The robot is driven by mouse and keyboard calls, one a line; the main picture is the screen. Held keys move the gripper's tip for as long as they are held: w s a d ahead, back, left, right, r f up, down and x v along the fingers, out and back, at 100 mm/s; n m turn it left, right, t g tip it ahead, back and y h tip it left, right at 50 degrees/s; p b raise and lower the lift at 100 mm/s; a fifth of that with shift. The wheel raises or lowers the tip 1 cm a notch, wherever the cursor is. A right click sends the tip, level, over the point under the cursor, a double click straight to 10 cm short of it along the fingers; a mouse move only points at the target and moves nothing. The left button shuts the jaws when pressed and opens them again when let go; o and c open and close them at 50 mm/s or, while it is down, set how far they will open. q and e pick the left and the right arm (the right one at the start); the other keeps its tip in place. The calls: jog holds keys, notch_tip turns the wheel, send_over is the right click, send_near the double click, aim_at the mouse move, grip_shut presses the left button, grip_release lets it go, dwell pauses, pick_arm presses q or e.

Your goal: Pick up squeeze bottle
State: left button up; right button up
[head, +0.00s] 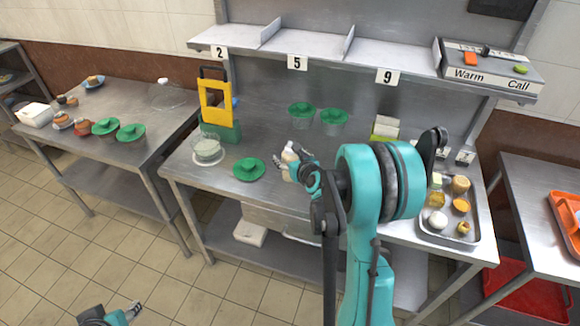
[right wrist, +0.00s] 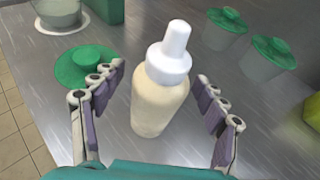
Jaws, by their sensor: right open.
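The squeeze bottle (right wrist: 158,100) is cream-coloured with a white nozzle cap. In the right wrist view it stands upright on the steel counter between the spread fingers of my right gripper (right wrist: 158,120). Gaps show on both sides of it, so the fingers do not touch it. In the head view the bottle (head: 290,156) is partly hidden behind my right gripper (head: 296,168) and arm. My left gripper (head: 128,312) is at the bottom left of the head view, low over the floor and far from the counter; its fingers are too small to judge.
A green lid (head: 249,169) lies left of the bottle, near a glass bowl (head: 207,150) on a white plate. Two green-lidded containers (head: 301,113) (head: 334,121) stand behind. A yellow frame (head: 215,102) stands at back left. A metal tray (head: 444,236) with several items lies at right.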

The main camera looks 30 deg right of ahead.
jog(key=shift+s+r, duration=0.1)
jog(key=c, duration=0.9)
jog(key=shift+r, duration=0.1)
